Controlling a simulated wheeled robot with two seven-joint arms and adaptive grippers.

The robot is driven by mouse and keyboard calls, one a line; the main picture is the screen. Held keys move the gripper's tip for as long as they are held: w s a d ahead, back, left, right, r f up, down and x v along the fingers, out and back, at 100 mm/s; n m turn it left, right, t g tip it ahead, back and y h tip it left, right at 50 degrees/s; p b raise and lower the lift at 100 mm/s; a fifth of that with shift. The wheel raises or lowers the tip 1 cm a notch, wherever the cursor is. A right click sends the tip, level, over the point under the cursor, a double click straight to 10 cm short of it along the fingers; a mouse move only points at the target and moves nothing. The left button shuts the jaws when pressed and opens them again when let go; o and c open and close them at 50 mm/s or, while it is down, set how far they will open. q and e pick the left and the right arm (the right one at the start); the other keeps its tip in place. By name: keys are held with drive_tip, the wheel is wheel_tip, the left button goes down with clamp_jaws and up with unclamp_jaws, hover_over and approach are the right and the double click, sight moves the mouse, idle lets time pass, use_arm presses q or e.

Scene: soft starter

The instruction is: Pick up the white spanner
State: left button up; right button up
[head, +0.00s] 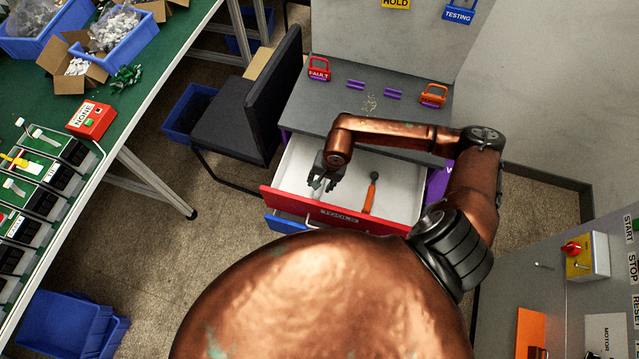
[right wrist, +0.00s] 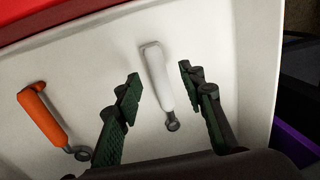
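The white spanner (right wrist: 157,80) lies in an open drawer (head: 407,200) with a white inside and a red front. In the right wrist view its pale handle points up and its dark ring end points down. My right gripper (right wrist: 160,84) is open, with one finger on each side of the spanner and a gap to both. In the head view my right gripper (head: 325,182) reaches down into the left part of the drawer, with the spanner (head: 317,187) partly hidden below it. My left gripper is not in view.
An orange-handled spanner (right wrist: 43,116) lies in the same drawer; it also shows in the head view (head: 370,193). A grey worktop (head: 365,125) is above the drawer. A dark chair (head: 240,115) stands left of it, and a green bench (head: 150,60) farther left.

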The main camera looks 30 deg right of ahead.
wheel_tip(320, 180, down, 3)
drive_tip(key=shift+w+a+f, duration=0.15)
drive_tip(key=shift+f, duration=0.05)
drive_tip(key=shift+c, duration=0.5)
clamp_jaws()
